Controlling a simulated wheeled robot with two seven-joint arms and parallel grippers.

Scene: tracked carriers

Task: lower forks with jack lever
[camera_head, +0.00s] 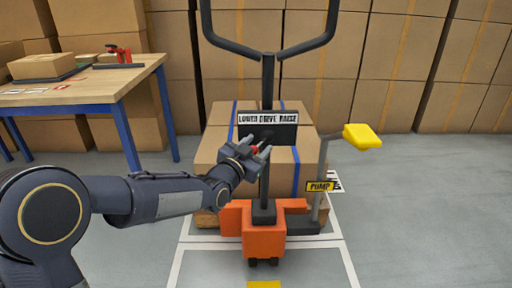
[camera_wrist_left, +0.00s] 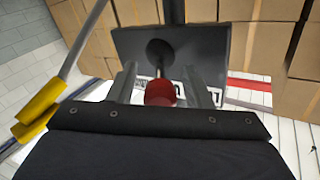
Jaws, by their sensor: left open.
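The pallet jack has an orange body (camera_head: 264,232) and a dark upright mast with a forked handle (camera_head: 268,52). A label plate (camera_head: 267,119) on the mast reads LOWER DRIVE RAISE. The jack lever has a red knob (camera_head: 254,149), partly hidden by my left gripper (camera_head: 259,151) in the head view. In the left wrist view, the red knob (camera_wrist_left: 160,92) sits between the open fingers of my left gripper (camera_wrist_left: 162,86), with a gap visible on either side. The lever's exact setting cannot be told. The forks are hidden under the load. My right gripper is not in view.
Strapped cartons (camera_head: 210,147) stand behind the mast on a pallet. A yellow pump pedal (camera_head: 362,137) on a grey arm, labelled PUMP, stands at the right. A blue-legged table (camera_head: 110,84) is at the left. Grey floor (camera_head: 425,220) at the right is clear.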

